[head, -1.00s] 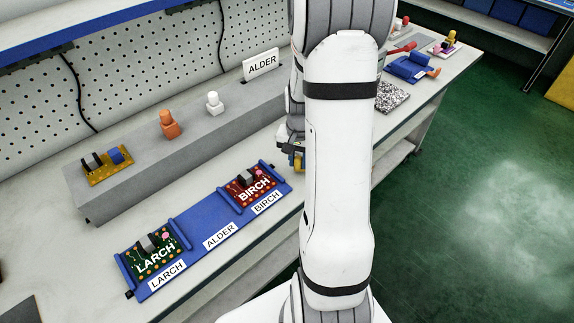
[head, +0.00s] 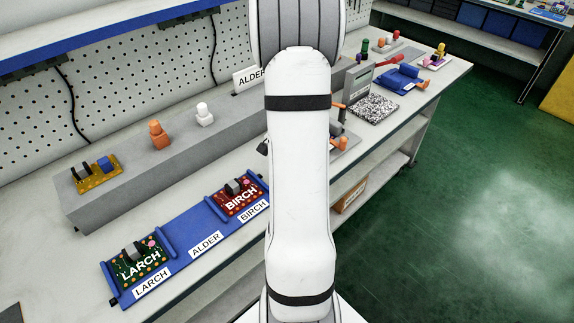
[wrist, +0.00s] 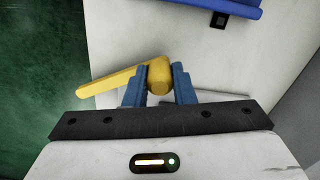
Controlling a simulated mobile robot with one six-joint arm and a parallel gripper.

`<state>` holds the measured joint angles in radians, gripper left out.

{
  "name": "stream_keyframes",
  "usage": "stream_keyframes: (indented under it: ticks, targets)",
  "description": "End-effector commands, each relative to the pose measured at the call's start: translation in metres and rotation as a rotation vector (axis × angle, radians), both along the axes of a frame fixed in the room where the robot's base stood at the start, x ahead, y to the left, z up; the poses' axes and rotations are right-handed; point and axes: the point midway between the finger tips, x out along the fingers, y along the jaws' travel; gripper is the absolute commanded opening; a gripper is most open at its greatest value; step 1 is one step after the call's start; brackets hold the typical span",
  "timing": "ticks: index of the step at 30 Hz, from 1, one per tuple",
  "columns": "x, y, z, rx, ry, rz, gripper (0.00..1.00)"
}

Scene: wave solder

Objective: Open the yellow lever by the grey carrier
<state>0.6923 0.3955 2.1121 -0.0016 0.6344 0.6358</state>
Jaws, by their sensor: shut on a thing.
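The yellow lever (wrist: 118,80) is in the wrist view: a flat bar running to the left from a rounded knob. My gripper (wrist: 159,82) has its two blue fingers closed on either side of the knob. In the head view my white arm hides the gripper and the lever. I cannot make out the grey carrier for certain; a pale grey surface (wrist: 125,35) lies under the lever in the wrist view.
A blue rack (head: 180,243) with LARCH and BIRCH boards lies on the bench; its ALDER place is bare. A grey ledge (head: 130,195) behind bears small parts. A blue edge (wrist: 215,5) shows above the lever. Green floor (head: 450,200) is clear on the right.

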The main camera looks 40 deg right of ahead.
Motion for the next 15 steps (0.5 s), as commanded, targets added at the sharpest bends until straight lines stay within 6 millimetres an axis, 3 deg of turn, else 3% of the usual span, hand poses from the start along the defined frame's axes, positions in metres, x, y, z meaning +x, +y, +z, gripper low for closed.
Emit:
stream_keyframes:
  ticks: [4,5,12,15]
  targets:
    - [0.0026,-0.0027,0.0032,-0.004,-0.01,-0.009,0.0]
    - [0.0023,-0.003,0.0032,-0.004,-0.01,-0.01,0.25]
    - [-0.0011,-0.005,0.0017,-0.002,-0.006,-0.013,0.45]
    - [-0.002,-0.0052,0.0013,-0.001,-0.004,-0.013,0.45]
